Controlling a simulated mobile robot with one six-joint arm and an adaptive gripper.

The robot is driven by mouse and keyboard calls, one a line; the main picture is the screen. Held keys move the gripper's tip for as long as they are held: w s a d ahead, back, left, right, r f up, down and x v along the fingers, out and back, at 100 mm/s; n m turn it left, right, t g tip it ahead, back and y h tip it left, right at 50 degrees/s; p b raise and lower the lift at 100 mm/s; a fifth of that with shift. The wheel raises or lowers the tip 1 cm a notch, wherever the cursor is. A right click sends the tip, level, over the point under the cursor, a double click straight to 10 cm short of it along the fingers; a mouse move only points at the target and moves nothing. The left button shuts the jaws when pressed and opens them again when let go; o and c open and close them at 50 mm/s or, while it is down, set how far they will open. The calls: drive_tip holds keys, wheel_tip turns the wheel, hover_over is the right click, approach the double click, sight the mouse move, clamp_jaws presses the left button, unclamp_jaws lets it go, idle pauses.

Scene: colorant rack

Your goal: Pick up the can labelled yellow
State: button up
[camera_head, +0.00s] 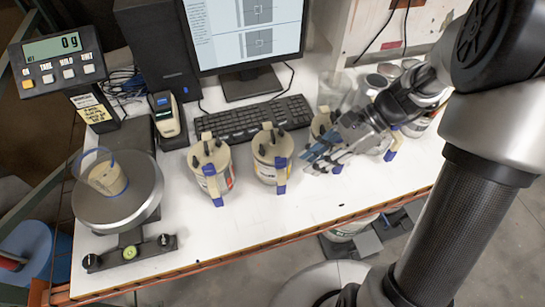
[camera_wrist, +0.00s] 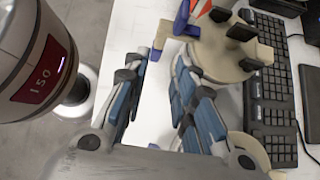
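Several beige-lidded cans with blue-tipped handles stand on the white table; their labels are too small to read. In the head view one is at left (camera_head: 210,165), one in the middle (camera_head: 272,155), and one (camera_head: 322,124) is partly hidden behind my gripper (camera_head: 324,156). Another can (camera_head: 391,144) stands to the right, partly covered by my arm. My gripper is open and empty, above the table right of the middle can. In the wrist view my gripper (camera_wrist: 158,100) has a clear gap between its blue-padded fingers, and a can lid (camera_wrist: 220,55) lies just beyond the right finger.
A scale (camera_head: 115,203) at left holds a clear cup (camera_head: 107,178) with beige contents; its display (camera_head: 57,48) reads 0 g. A keyboard (camera_head: 252,118) and monitor (camera_head: 245,35) stand behind the cans. The front strip of table (camera_head: 245,215) is clear.

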sight(281, 185)
drive_tip(key=b+x, duration=0.4)
drive_tip(key=x, duration=0.7)
drive_tip(key=shift+s+f, duration=0.2)
drive_tip(key=shift+f, duration=0.15)
drive_tip(key=shift+a+f+b, duration=0.25)
drive_tip(key=shift+a+b, duration=0.05)
clamp_jaws()
drive_tip(key=shift+r, duration=0.1)
